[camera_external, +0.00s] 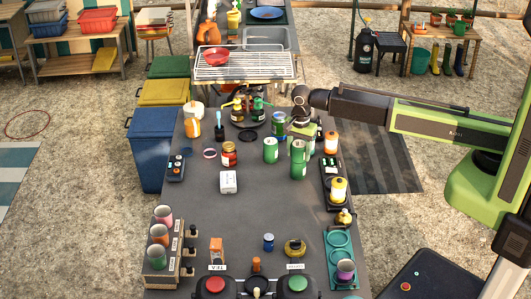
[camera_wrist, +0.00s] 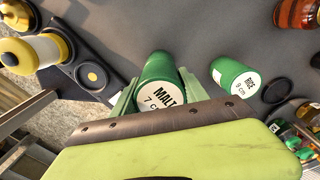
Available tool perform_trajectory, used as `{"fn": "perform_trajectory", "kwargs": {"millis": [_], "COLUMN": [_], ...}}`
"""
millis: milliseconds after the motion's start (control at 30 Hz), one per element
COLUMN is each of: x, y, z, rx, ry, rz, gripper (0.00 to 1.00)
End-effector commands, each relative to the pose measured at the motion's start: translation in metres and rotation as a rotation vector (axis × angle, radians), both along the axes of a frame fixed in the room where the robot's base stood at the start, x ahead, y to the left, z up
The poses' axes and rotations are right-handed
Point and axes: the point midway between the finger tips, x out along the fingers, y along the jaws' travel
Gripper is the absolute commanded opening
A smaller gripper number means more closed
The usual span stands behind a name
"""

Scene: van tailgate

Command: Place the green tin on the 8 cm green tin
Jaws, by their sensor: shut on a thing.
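My gripper (camera_external: 302,132) is shut on a green tin (camera_wrist: 160,88) whose top reads MALT 7 cm, with a jaw on each side in the wrist view. In the external view a tall green shape (camera_external: 298,162) stands just below and in front of my gripper; I cannot tell whether it is one tin or one above another. Another green tin (camera_external: 270,151) stands upright just left of it, and one more (camera_external: 279,123) is farther back. A green tin marked RICE 9 cm (camera_wrist: 236,78) stands apart to the right in the wrist view. No 8 cm label is legible.
An orange lantern (camera_external: 331,144) and a yellow lantern (camera_external: 338,190) stand along the table's right edge. The table's middle front is clear.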

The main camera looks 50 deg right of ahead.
Motion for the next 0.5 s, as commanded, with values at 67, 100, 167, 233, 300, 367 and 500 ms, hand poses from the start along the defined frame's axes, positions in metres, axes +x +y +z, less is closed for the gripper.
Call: {"fn": "perform_trajectory", "kwargs": {"millis": [67, 100, 167, 233, 300, 367, 500], "x": [0.0, 0.0, 0.0, 0.0, 0.0, 0.0, 0.0], "y": [-0.0001, -0.0001, -0.0001, -0.0001, -0.0001, -0.0001, 0.0], "z": [-0.0043, -0.0029, -0.0025, -0.0024, -0.0024, -0.0024, -0.0023], "rx": [0.0, 0.0, 0.0, 0.0, 0.0, 0.0, 0.0], "ry": [0.0, 0.0, 0.0, 0.0, 0.0, 0.0, 0.0], "rz": [0.0, 0.0, 0.0, 0.0, 0.0, 0.0, 0.0], "gripper": [0.06, 0.56, 0.64, 0.73, 0.74, 0.74, 0.74]}}
